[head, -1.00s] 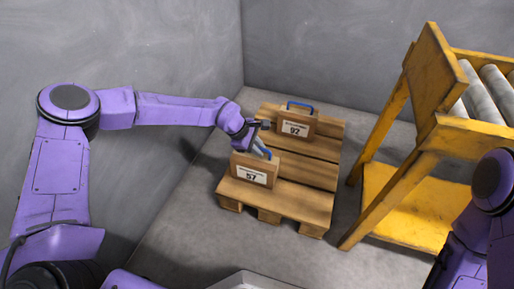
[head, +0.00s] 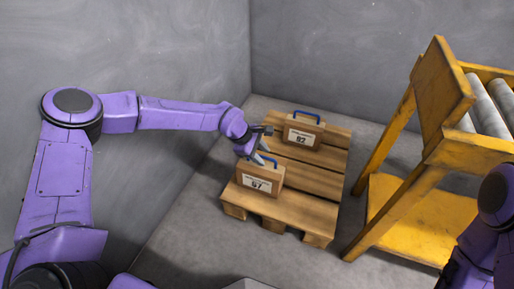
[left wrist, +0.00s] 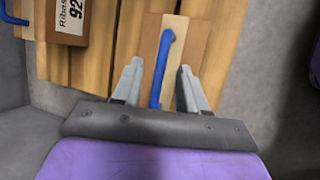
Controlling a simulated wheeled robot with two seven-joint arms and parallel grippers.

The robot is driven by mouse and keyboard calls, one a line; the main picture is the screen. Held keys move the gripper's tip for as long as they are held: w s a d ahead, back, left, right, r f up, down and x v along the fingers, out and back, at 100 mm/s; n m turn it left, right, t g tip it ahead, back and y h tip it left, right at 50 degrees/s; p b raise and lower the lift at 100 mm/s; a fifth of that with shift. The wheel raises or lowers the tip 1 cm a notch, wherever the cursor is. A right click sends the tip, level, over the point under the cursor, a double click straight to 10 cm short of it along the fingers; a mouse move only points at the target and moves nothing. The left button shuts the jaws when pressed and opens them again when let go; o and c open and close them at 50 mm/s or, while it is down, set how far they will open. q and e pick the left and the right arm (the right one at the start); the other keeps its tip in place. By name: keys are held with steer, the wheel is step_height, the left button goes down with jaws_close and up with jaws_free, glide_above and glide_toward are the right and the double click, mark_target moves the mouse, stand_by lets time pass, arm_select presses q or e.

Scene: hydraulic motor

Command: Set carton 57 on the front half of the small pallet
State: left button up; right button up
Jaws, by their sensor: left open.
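Carton 57 (head: 259,180), a brown box with a white label and a blue handle, stands upright on the front half of the small wooden pallet (head: 300,208), toward its left side. My left gripper (head: 268,145) is open just above carton 57. In the left wrist view my open fingers (left wrist: 158,88) are on either side of the blue handle (left wrist: 163,62), apart from it. Carton 92 (head: 303,131), also with a blue handle, stands on the back half of the pallet. My right gripper is not in view; only part of my right arm shows at the right edge.
A yellow roller stand (head: 415,150) with grey rollers on top and a low yellow shelf stands right of the pallet. Grey walls (head: 170,50) close in behind and at the left. The pallet's front right boards are bare.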

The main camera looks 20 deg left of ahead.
arm_select(q)
steer(key=p+v, duration=0.2)
steer(key=v, duration=0.3)
steer(key=shift+s+r, duration=0.1)
steer(key=shift+r, duration=0.15)
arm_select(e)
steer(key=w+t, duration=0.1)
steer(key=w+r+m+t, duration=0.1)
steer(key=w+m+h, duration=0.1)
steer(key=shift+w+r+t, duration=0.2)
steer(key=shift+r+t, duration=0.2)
arm_select(q)
steer(key=shift+f, duration=0.1)
